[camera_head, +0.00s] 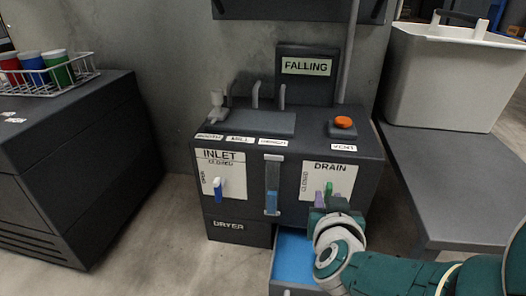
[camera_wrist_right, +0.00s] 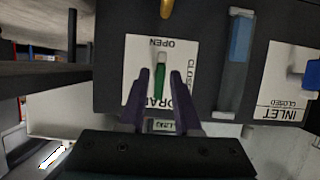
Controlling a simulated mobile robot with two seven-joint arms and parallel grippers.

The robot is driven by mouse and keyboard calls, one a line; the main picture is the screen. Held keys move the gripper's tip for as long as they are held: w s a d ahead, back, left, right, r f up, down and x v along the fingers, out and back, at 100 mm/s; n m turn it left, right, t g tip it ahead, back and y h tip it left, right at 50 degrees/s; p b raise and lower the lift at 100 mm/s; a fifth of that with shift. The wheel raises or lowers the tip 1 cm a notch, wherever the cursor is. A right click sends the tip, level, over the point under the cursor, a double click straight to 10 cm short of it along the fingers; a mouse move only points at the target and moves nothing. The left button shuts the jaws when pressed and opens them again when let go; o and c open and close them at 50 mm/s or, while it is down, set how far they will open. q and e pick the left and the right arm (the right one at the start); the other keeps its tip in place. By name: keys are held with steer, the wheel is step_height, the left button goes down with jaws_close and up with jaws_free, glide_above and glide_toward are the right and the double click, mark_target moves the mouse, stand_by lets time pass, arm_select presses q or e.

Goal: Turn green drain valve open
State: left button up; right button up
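The green drain valve handle (camera_head: 328,189) is on the white DRAIN plate (camera_head: 345,176) at the right of the dryer's front. In the wrist view the handle (camera_wrist_right: 160,78) stands in line with the OPEN marking, with CLOSED off to its right side. My right gripper (camera_head: 328,198) is in front of the lower part of the plate. In the wrist view its two purple fingers (camera_wrist_right: 153,90) are spread, one on each side of the handle, with gaps visible. Whether they touch it cannot be told. The fingers hide part of the plate. My left gripper is not in view.
The INLET plate with a blue handle (camera_head: 217,188) and a gauge with a blue column (camera_head: 272,202) are left of the drain. An orange button (camera_head: 343,122) is on top. A blue-lined drawer (camera_head: 292,257) is below. A grey bench (camera_head: 445,170) carries a white bin (camera_head: 450,80).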

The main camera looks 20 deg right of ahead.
steer(key=shift+o, duration=0.8)
steer(key=p+v, duration=0.7)
steer(key=v, duration=0.3)
steer(key=shift+w+d, duration=0.1)
